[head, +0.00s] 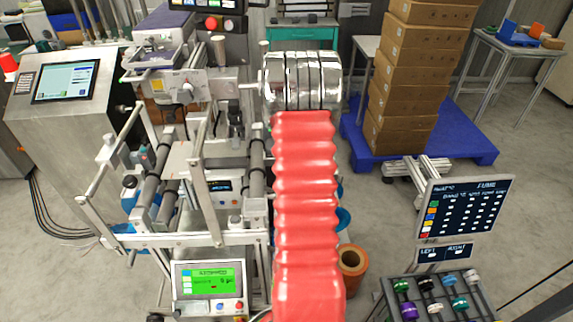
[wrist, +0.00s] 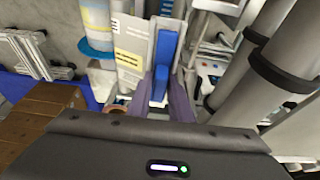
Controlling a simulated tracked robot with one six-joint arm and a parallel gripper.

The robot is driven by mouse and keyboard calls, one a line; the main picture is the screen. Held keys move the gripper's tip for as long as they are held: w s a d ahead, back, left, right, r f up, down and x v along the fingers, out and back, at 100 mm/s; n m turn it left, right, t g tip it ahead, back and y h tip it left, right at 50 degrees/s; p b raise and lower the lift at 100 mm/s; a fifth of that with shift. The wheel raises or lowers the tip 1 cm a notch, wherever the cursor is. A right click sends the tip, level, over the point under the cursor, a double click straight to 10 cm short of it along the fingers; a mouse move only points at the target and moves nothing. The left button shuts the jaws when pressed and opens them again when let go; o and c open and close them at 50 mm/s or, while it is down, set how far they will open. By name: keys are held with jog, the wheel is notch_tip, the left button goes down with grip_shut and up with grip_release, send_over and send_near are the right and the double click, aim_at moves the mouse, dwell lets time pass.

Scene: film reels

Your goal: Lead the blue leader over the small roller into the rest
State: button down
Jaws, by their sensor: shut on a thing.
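In the wrist view my gripper (wrist: 162,92) has its two purple-grey fingers closed on the blue leader (wrist: 160,80). The leader shows as a narrow blue strip between the fingers, with more blue (wrist: 166,48) just beyond the tips against a pale upright plate. Thick grey rollers (wrist: 232,62) lie to the right of the gripper, apart from the fingers. In the head view, dark rollers (head: 256,172) sit in the metal frame left of my red-sleeved arm. Which is the small roller, and where the rest is, I cannot tell. The gripper is not visible in the head view.
A machine with a green screen (head: 209,281) stands at the lower left. Stacked cartons (head: 418,70) stand on a blue pallet (head: 478,145) at the back right. A display panel (head: 470,205) stands above a rack of small spools (head: 440,300). Some floor is clear on the right.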

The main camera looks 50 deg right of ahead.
jog(key=shift+s+f, duration=0.1)
jog(key=shift+f, duration=0.35)
dwell(0.4)
jog(key=c, duration=1.6)
grip_release()
jog(key=shift+a, duration=0.1)
jog(key=shift+c, duration=0.2)
jog(key=shift+o, duration=0.6)
jog(key=v, duration=1.4)
jog(key=shift+r, duration=0.1)
jog(key=s+a+r+n+t+y, duration=0.1)
jog(key=s+a+r+n, duration=0.2)
jog(key=a, duration=1.2)
jog(key=s+a+r+n+t, duration=0.1)
jog(key=s+a+r+n, duration=0.2)
jog(key=a, duration=1.2)
jog(key=s+a+r+n+t+y, duration=0.1)
jog(key=s+a+r+n, duration=0.2)
jog(key=a+r, duration=0.4)
jog(key=s+a, duration=0.1)
jog(key=a, duration=0.8)
jog(key=shift+s+r+n+y, duration=0.3)
jog(key=shift+s+r+n, duration=0.05)
jog(key=shift+r+n, duration=0.05)
